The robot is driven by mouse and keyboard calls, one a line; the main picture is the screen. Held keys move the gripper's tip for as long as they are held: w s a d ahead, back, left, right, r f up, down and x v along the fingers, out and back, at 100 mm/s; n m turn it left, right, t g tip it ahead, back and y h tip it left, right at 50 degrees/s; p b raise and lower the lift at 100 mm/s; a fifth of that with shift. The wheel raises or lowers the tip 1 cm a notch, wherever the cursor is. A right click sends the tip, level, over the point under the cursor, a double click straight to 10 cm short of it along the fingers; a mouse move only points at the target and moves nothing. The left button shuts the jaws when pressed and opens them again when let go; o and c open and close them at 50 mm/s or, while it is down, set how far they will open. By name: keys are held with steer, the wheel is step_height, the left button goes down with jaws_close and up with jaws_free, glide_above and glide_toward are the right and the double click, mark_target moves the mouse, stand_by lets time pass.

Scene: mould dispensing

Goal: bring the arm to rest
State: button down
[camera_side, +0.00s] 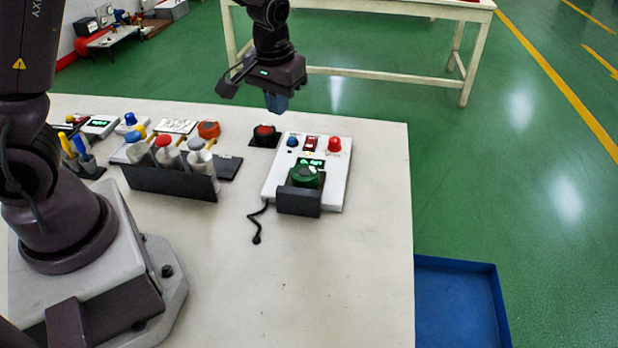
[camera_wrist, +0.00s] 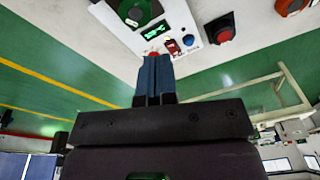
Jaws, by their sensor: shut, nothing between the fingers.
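My gripper (camera_side: 277,103) hangs in the air above the far side of the table, beyond the white control box, with its blue fingers together and pointing down. In the wrist view the blue fingers (camera_wrist: 155,68) are pressed together with nothing between them. The white control box (camera_side: 275,178) stands on the table (camera_side: 330,275), apart from the gripper. It carries a blue button (camera_side: 292,141), a red switch (camera_side: 310,144), a red knob (camera_side: 334,144), a lit green display and a green round part (camera_side: 305,177) behind a dark plate.
A dark rack (camera_side: 170,184) with several coloured-cap bottles stands left of the box. A black piece with a red top (camera_side: 264,134) sits beside the box. A black cable lies in front. A blue tray (camera_side: 455,300) is at the table's right. The front table area is clear.

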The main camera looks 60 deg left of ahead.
steer(key=s+d+r+m+t, duration=0.2)
steer(key=s+d+r, duration=0.1)
steer(key=s+r, duration=0.4)
steer(key=s+d+r+m+t+h, duration=0.1)
steer(key=s+d+r+m+t, duration=0.1)
steer(key=s+r, duration=0.5)
steer(key=s+d+m, duration=0.1)
steer(key=s, duration=0.3)
steer(key=shift+d, duration=0.3)
steer(key=c, duration=1.6)
jaws_free()
steer(key=shift+r, duration=0.3)
steer(key=o, duration=0.4)
steer(key=shift+f, duration=0.2)
steer(key=shift+c, duration=0.2)
steer(key=n+g, duration=0.5)
steer(key=n, duration=0.4)
glide_above(309, 145)
step_height(309, 145, down, 19)
step_height(309, 145, down, 13)
